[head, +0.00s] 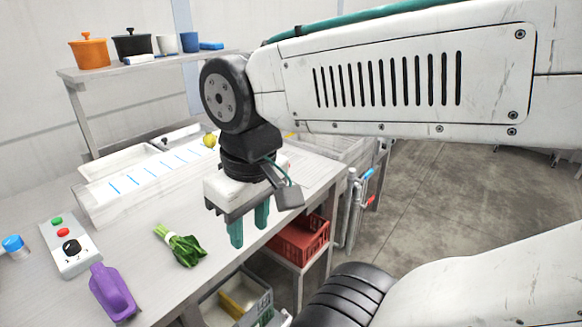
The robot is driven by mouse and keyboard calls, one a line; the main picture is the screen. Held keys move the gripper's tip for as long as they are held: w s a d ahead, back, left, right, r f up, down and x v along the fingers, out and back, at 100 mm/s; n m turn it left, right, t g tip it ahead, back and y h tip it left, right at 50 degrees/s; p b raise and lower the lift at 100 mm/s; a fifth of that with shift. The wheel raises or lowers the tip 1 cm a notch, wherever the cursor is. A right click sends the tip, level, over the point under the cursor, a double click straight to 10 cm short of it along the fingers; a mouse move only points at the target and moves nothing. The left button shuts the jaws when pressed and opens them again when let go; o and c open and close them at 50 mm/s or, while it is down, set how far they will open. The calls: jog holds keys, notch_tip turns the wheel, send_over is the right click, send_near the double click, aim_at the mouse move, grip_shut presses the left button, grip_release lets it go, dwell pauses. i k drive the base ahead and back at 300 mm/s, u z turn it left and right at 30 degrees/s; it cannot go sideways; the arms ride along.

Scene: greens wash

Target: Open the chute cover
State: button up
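My gripper (249,224) hangs over the front part of the bench, its two teal fingers pointing down and apart. It is open, with nothing seen between the fingers. I cannot pick out the chute cover for sure. A long pale trough (92,203) with blue marks lies on the bench behind and left of my gripper. My arm and gripper hide part of its right end and the bench beyond.
Leafy greens (184,247) lie left of my gripper, near the bench's front edge. A button box (68,256), a purple object (111,291) and a blue-capped container (14,246) stand further left. A red crate (303,242) and an open bin (208,308) are below.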

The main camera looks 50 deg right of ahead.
aim_at(303, 171)
jog(key=z, duration=2.85)
jog(key=i, duration=0.85)
jog(key=u, duration=2.75)
